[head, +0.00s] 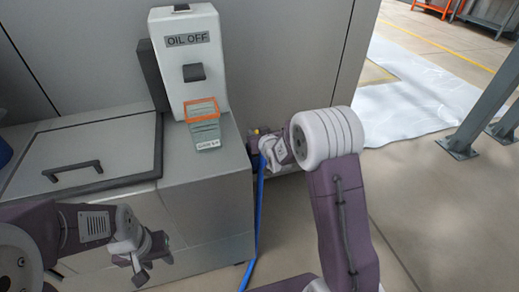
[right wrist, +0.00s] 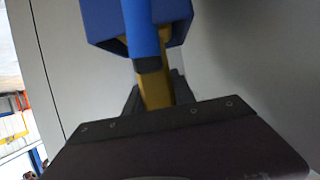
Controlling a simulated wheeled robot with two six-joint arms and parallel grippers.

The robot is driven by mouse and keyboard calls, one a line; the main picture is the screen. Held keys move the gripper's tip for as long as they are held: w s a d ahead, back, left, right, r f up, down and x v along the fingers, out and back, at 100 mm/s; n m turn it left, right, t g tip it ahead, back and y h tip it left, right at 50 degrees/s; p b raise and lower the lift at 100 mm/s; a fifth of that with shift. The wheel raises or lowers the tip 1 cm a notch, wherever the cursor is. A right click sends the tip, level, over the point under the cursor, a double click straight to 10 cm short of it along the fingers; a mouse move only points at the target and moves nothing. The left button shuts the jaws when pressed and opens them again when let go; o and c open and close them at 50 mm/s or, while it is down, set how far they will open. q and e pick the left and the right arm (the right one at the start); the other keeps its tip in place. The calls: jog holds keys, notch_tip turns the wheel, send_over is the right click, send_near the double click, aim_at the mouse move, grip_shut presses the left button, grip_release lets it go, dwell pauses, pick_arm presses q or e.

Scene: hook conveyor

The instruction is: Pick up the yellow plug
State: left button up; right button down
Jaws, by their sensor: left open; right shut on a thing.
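The yellow plug (right wrist: 156,88) sits between the fingers of my right gripper (right wrist: 157,92) in the right wrist view. My right gripper is shut on it. A blue cable (right wrist: 143,35) runs over the plug in that view. In the head view my right gripper (head: 251,143) is beside the right side of the cabinet, and only a small yellow bit (head: 257,131) of the plug shows. The blue cable (head: 260,205) hangs from there to the floor. My left gripper (head: 146,270) is open and empty, low in front of the cabinet.
A grey cabinet (head: 200,215) with a handled lid (head: 85,150) fills the left. A white "OIL OFF" box (head: 185,70) stands on it, with an orange-rimmed container (head: 204,125) in front. A blue housing (right wrist: 103,22) is close behind the plug.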

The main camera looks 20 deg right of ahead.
dwell(0.6)
notch_tip(320, 180, up, 10)
jog(key=p, duration=0.3)
